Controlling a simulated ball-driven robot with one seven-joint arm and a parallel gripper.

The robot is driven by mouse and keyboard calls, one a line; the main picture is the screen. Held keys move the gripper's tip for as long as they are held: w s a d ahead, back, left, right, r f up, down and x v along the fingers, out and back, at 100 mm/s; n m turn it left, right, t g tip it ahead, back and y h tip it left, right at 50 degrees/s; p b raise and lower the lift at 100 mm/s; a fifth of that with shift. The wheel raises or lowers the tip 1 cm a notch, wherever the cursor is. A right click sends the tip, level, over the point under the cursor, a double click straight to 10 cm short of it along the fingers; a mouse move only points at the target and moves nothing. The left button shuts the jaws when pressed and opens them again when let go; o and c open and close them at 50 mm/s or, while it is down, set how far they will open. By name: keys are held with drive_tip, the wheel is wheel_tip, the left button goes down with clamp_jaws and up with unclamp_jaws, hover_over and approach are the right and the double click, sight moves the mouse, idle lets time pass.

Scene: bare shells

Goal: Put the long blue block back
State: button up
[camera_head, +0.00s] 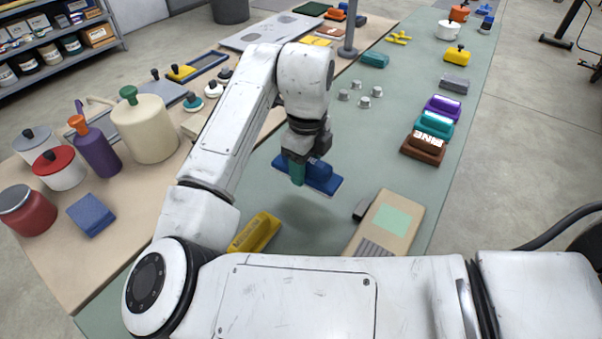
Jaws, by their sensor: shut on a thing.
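My gripper (306,167) is over the grey-green strip of the bench (392,135), near the middle of the view. It is shut on the long blue block (327,183), which has a wide flat base and a raised upper part. A teal finger covers part of the block's near side. A soft shadow lies on the bench below, so the block appears to be held above the surface. The gripper body hides the block's top.
A yellow block (256,232) and a tan board with a green patch (408,219) lie nearer me. Brown (424,148), teal and purple blocks line the right edge. Small grey knobs (362,101) stand beyond. Jars and bottles (147,130) crowd the left side.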

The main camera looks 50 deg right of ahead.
drive_tip(key=f, duration=0.1)
drive_tip(key=w+d+f, duration=0.1)
drive_tip(key=f, duration=0.1)
drive_tip(key=w+d+f, duration=0.1)
drive_tip(key=shift+w+d+f, duration=0.1)
drive_tip(key=shift+w+f, duration=0.05)
drive_tip(key=shift+w, duration=0.1)
drive_tip(key=shift+w+d+f+p, duration=0.1)
drive_tip(key=shift+f+p, duration=0.3)
drive_tip(key=shift+f, duration=1.3)
drive_tip(key=shift+f, duration=0.2)
drive_tip(key=o, duration=0.9)
drive_tip(key=shift+r, duration=0.1)
wheel_tip(320, 180, up, 12)
drive_tip(key=shift+r+b, duration=0.15)
drive_tip(key=shift+b, duration=0.2)
